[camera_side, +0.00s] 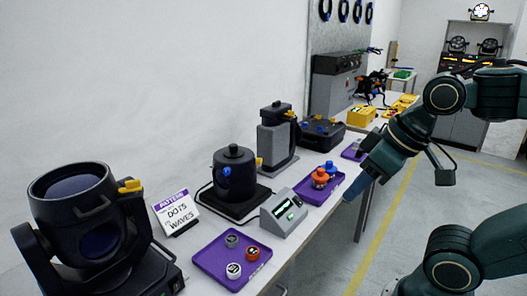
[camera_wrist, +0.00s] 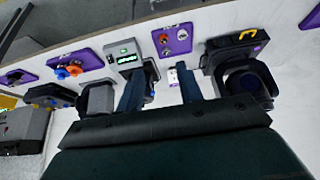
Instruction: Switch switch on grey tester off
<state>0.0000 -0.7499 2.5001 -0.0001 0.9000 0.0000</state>
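The grey tester (camera_side: 284,213) is a small sloped box on the bench, between two purple trays. Its face has a lit green display and another small green-lit spot, which I cannot identify as the switch or its position. In the wrist view the tester (camera_wrist: 124,54) is at the upper middle-left, just beyond my left-hand finger. My gripper (camera_side: 352,192) is in the air to the right of the tester, over the bench's front side, apart from it. In the wrist view its two blue fingers (camera_wrist: 166,72) are spread with nothing gripped between them.
A purple tray (camera_side: 228,283) with several round pieces lies left of the tester. Another purple tray (camera_side: 338,178) with orange and blue knobs lies right of it. A dark can (camera_side: 234,175) stands behind it. A large black lamp (camera_side: 80,215) is at the left. The aisle floor is clear.

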